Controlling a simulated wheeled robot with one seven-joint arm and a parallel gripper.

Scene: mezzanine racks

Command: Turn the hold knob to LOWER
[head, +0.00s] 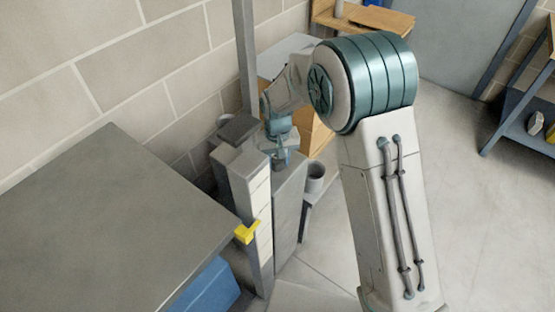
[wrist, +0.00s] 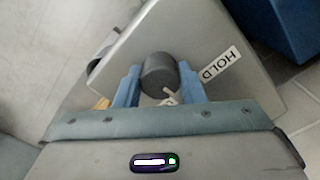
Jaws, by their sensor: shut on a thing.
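The hold knob (wrist: 158,70) is a dark round knob on a grey panel (wrist: 190,35) in the wrist view. A white label reading HOLD (wrist: 220,64) is to its right. A second small white label (wrist: 171,97) shows between the fingers, mostly covered, and I cannot read it. My gripper (wrist: 159,82) has its blue fingers on either side of the knob, shut on it. In the head view my gripper (head: 280,157) is at the top of a grey cabinet (head: 288,210), and the knob is hidden there. I cannot tell the knob's setting.
A grey table (head: 110,215) fills the left, with a blue bin (head: 205,288) below its edge. A yellow bracket (head: 246,233) juts out near the table's corner. A grey post (head: 245,55) and a grey cup (head: 315,178) stand close to my gripper. The floor at right is clear.

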